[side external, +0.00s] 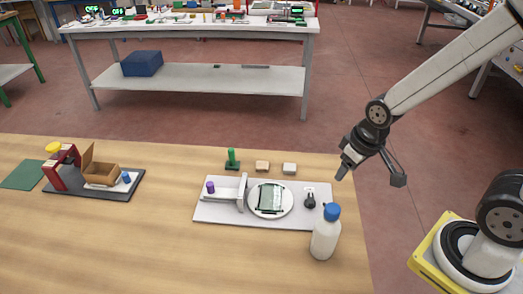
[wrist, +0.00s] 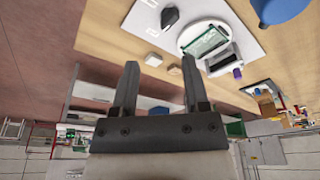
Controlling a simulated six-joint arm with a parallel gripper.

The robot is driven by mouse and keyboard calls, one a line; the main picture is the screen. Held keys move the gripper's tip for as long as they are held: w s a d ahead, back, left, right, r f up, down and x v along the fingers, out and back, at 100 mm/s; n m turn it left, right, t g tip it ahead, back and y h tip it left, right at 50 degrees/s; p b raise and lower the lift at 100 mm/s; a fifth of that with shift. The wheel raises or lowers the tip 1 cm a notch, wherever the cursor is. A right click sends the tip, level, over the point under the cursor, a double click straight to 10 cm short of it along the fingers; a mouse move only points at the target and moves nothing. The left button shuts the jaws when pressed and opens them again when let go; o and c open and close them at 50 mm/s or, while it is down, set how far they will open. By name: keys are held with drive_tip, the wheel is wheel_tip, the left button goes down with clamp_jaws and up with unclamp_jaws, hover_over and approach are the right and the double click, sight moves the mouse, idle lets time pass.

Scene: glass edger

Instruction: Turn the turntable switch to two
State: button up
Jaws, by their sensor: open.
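The turntable switch (side external: 310,200) is a black knob near the right end of a light grey base plate (side external: 222,214). It also shows in the wrist view (wrist: 169,16), at the top. The position marks beside it are too small to read. Left of it, the round white turntable (side external: 286,204) carries a dark green glass piece (side external: 270,198). My gripper (side external: 343,172) is above and to the right of the switch, near the table's right edge, apart from everything. In the wrist view the two fingers (wrist: 159,70) are spread with nothing between them.
A white bottle with a blue cap (side external: 325,235) stands just in front of the switch. Two small blocks (side external: 262,166) (side external: 289,169) and a green peg (side external: 232,159) sit behind the plate. A purple knob (side external: 210,186) is at its left. A cardboard box fixture (side external: 105,174) stands far left.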

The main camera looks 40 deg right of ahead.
drive_tip(key=w+f+n, duration=0.1)
drive_tip(key=w+n, duration=0.1)
drive_tip(key=n, duration=0.4)
drive_tip(key=n+g, duration=0.3)
drive_tip(key=n, duration=1.8)
hover_over(311, 198)
wheel_tip(311, 198, down, 7)
drive_tip(key=shift+r, duration=0.2)
drive_tip(key=shift+f, duration=0.15)
drive_tip(key=shift+f, duration=3.75)
clamp_jaws()
